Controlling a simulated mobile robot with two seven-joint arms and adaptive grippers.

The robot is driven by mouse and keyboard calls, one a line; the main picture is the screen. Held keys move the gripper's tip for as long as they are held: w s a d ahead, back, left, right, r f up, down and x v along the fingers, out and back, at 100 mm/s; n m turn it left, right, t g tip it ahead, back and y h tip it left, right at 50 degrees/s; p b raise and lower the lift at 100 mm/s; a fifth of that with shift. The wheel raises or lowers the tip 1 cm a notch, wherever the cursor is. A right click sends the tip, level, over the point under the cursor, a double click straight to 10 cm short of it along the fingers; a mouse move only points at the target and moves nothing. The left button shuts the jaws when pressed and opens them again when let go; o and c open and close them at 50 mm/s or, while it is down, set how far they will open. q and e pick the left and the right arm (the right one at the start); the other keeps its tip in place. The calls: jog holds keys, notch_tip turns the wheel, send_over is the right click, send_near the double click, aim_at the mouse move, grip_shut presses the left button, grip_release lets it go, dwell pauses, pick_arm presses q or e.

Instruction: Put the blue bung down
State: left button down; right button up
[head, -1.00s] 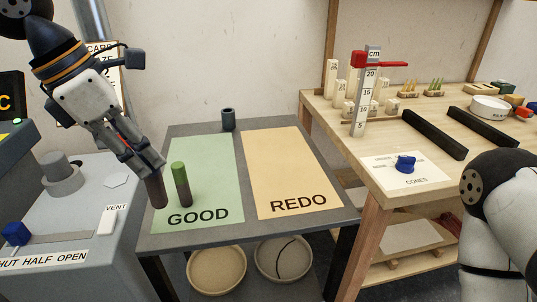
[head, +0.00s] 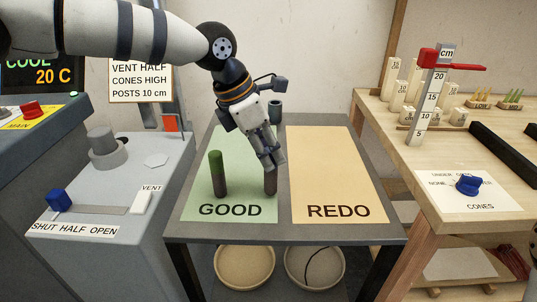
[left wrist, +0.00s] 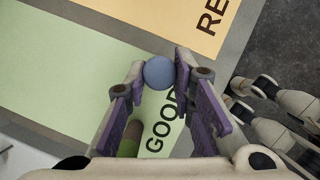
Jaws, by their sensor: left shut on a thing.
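My left gripper (head: 269,163) is shut on the blue bung, a dark brown cylinder in the head view (head: 270,183), over the right edge of the green GOOD mat (head: 236,150). Its round blue end shows between the fingertips in the left wrist view (left wrist: 159,72). The bung looks upright; its upper part is hidden by the fingers. I cannot tell whether its foot touches the mat. A green-topped brown post (head: 218,174) stands on the GOOD mat to its left. My right gripper is not in view.
The tan REDO mat (head: 335,165) is bare, to the right on the same grey table. A small dark cup (head: 275,112) stands at the back. Two round trays (head: 245,266) sit below. A grey machine (head: 110,190) is on the left, a wooden bench (head: 430,170) on the right.

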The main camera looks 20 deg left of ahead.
pick_arm(q)
jog(key=shift+f, duration=0.45)
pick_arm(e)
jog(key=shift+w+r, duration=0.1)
pick_arm(q)
jog(key=shift+f, duration=0.15)
jog(key=c, duration=1.4)
grip_release()
jog(key=shift+o, duration=0.2)
jog(key=v, duration=1.2)
jog(key=shift+p, duration=0.4)
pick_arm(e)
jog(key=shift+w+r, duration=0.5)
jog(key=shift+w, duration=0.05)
